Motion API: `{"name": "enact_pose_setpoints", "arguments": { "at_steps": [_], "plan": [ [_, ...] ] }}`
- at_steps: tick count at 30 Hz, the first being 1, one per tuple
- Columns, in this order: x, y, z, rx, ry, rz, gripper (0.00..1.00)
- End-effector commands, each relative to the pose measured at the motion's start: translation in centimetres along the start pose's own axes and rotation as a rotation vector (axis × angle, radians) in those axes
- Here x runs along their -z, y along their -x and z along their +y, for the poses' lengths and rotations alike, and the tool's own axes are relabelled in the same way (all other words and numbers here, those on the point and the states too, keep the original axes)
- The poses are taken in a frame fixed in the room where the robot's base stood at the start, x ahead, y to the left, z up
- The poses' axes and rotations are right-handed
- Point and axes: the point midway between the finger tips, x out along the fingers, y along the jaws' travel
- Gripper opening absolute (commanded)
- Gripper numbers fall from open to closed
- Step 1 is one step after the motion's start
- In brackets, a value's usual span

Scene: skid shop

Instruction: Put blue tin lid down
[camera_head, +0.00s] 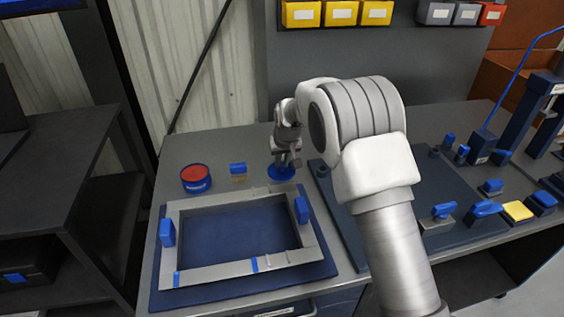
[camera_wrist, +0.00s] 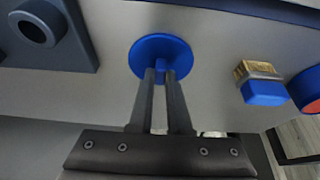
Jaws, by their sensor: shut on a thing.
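The blue tin lid (camera_head: 281,173) is a round disc with a small knob at its centre. In the wrist view the lid (camera_wrist: 160,50) lies flat beyond my fingertips. My gripper (camera_wrist: 161,78) is shut on the lid's knob. In the head view my gripper (camera_head: 287,163) points down over the back of the grey bench, with the lid at or just above the surface; I cannot tell if it touches. An open blue tin with red contents (camera_head: 195,178) stands to the left. Its edge also shows at the right of the wrist view (camera_wrist: 308,90).
A brush with a blue handle (camera_head: 238,169) lies between tin and lid. A grey frame with blue clamps (camera_head: 240,272) lies on a blue mat in front. A dark board with fixtures (camera_head: 440,200) is to the right. Yellow bins (camera_head: 340,13) hang behind.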

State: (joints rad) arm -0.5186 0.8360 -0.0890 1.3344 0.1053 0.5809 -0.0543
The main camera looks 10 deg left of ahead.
Motion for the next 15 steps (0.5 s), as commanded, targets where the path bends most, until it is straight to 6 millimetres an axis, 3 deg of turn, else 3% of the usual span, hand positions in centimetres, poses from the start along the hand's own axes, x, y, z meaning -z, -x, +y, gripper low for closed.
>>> {"name": "enact_pose_setpoints", "arguments": {
  "at_steps": [1,6,15],
  "plan": [
    [-0.1,-0.21,0.01,0.0,0.0,-0.001,0.18],
    [-0.07,-0.12,0.01,0.0,0.0,-0.001,0.46],
    [0.01,0.06,0.01,0.0,0.0,0.0,0.46]
  ]
}}
